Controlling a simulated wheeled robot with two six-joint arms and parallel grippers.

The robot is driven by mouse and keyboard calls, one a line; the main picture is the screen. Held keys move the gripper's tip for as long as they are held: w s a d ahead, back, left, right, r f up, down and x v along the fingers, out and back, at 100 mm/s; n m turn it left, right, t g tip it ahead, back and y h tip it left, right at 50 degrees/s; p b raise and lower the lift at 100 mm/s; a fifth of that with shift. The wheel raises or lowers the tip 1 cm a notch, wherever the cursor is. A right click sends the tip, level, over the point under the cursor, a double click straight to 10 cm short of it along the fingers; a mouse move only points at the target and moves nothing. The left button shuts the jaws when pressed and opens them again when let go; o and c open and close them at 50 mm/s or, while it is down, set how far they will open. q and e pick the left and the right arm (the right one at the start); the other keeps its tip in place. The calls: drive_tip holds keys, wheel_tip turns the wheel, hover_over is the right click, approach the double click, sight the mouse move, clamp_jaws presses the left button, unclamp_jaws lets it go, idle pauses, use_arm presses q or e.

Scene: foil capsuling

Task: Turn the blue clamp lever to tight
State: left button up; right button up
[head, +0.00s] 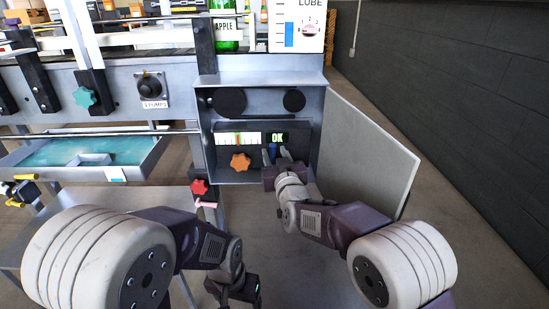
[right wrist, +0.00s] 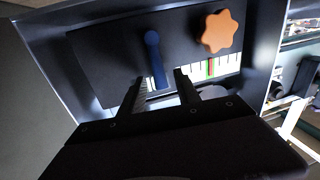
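The blue clamp lever (head: 272,150) is inside the open metal cabinet, right of the orange star knob (head: 240,162). In the right wrist view the lever (right wrist: 152,45) is a blue bar with a round end, on a dark panel. My right gripper (head: 277,157) is at the lever. In the right wrist view its two fingers (right wrist: 161,80) are apart, with the lever's lower part between them. I cannot tell whether either finger touches it. My left gripper (head: 242,288) hangs low in front, away from the cabinet; its fingers are hard to make out.
A scale with green and red marks (head: 238,139) and an OK display (head: 277,138) sit above the knob and lever. The cabinet's open door (head: 370,150) stands right of my right arm.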

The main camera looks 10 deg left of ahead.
drive_tip(key=shift+w+a, duration=0.2)
drive_tip(key=shift+w, duration=0.2)
clamp_jaws()
idle(1.2)
